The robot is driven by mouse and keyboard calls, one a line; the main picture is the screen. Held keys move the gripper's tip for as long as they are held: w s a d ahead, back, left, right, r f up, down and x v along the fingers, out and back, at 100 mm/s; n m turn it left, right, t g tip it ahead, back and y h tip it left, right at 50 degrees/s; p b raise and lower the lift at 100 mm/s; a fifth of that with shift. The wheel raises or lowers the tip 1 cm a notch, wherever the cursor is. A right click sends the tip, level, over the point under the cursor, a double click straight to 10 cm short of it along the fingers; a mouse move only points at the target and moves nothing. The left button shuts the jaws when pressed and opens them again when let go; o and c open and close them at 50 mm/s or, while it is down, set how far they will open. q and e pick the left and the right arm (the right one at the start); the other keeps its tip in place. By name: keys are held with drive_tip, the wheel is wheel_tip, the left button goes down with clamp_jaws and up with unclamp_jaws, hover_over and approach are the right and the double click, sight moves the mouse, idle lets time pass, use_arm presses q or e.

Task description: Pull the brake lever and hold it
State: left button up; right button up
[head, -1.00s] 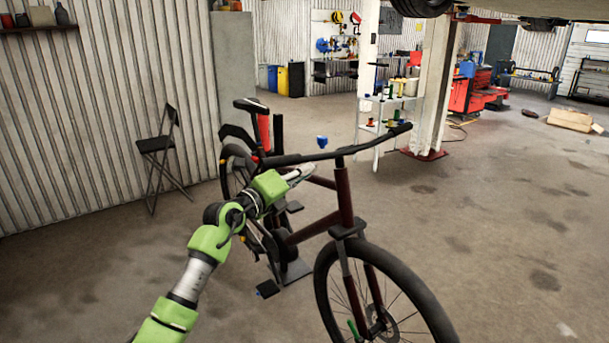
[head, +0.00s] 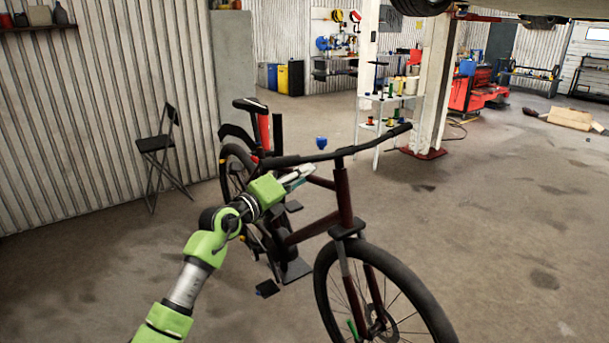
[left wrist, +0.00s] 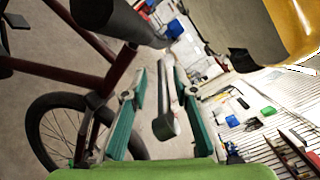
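The bicycle (head: 345,205) stands in front of me with its dark handlebar (head: 320,154) turned toward me. The handlebar also shows at the top of the left wrist view (left wrist: 118,22). My left gripper (head: 308,171) is just below the left part of the handlebar. In the left wrist view its two teal fingers (left wrist: 155,75) are apart. A grey bar with a rounded end, which looks like the brake lever (left wrist: 166,122), lies between the fingers, closer to the right one. Whether either finger touches it is unclear. My right gripper is not in view.
A folding chair (head: 156,146) stands by the corrugated wall at left. A small shelf (head: 386,120) and a lift post (head: 432,90) are behind the bicycle. The floor to the right is open.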

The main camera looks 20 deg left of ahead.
use_arm(q)
drive_tip(key=p+v, duration=0.5)
drive_tip(key=v, duration=0.7)
drive_tip(key=shift+s, duration=0.45)
drive_tip(key=shift+d+r, duration=0.15)
drive_tip(key=shift+r, duration=0.05)
wheel_tip(320, 180, up, 5)
drive_tip(key=p, duration=0.6)
drive_tip(key=shift+f, duration=0.15)
